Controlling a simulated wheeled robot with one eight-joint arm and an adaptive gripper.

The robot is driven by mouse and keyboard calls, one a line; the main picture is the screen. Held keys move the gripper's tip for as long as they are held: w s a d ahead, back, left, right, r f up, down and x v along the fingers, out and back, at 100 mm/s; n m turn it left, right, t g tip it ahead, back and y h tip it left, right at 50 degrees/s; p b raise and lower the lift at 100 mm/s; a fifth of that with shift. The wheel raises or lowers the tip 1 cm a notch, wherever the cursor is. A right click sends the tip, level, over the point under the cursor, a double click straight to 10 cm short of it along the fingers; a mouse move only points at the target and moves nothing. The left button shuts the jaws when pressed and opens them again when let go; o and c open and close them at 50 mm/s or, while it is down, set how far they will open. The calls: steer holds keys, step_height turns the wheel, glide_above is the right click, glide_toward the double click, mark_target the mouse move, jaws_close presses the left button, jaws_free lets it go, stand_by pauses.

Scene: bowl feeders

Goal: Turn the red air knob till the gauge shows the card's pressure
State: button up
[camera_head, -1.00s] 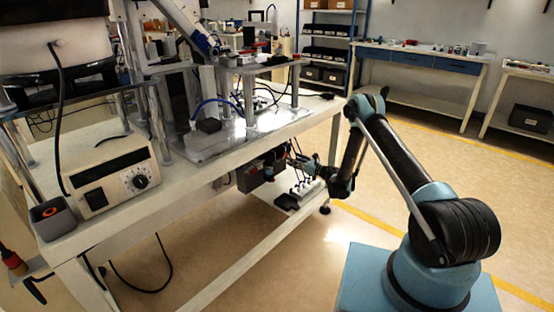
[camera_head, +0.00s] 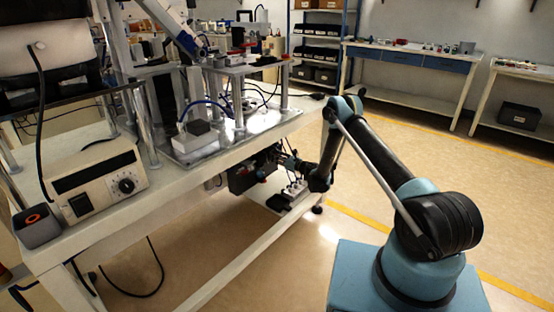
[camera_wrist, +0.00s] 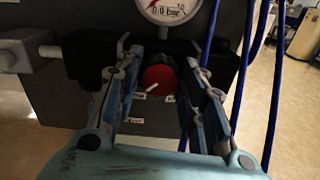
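The red air knob (camera_wrist: 159,78) faces me on a dark unit in the wrist view, with a white mark on its lower left. My gripper (camera_wrist: 160,56) is open, with one finger on each side of the knob. I cannot tell whether either finger touches it. The round white gauge (camera_wrist: 168,8) sits just above; its display reads 0.0 bar, and its upper part is cut off. In the head view my gripper (camera_head: 287,160) is at the dark unit (camera_head: 243,176) under the table edge. I cannot make out the pressure card.
Blue hoses (camera_wrist: 243,85) hang to the right of the knob. A grey block with a fitting (camera_wrist: 20,55) is at the left. The white table (camera_head: 100,232) stands over the unit, carrying a control box (camera_head: 98,180). Open floor (camera_head: 290,265) lies in front.

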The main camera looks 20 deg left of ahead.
steer(key=c, duration=0.3)
steer(key=shift+m, duration=0.3)
steer(key=shift+w+d+f+m, duration=0.1)
steer(key=shift+m, duration=7.2)
steer(key=shift+w+d+f+m, duration=0.1)
steer(key=shift+m, duration=7.2)
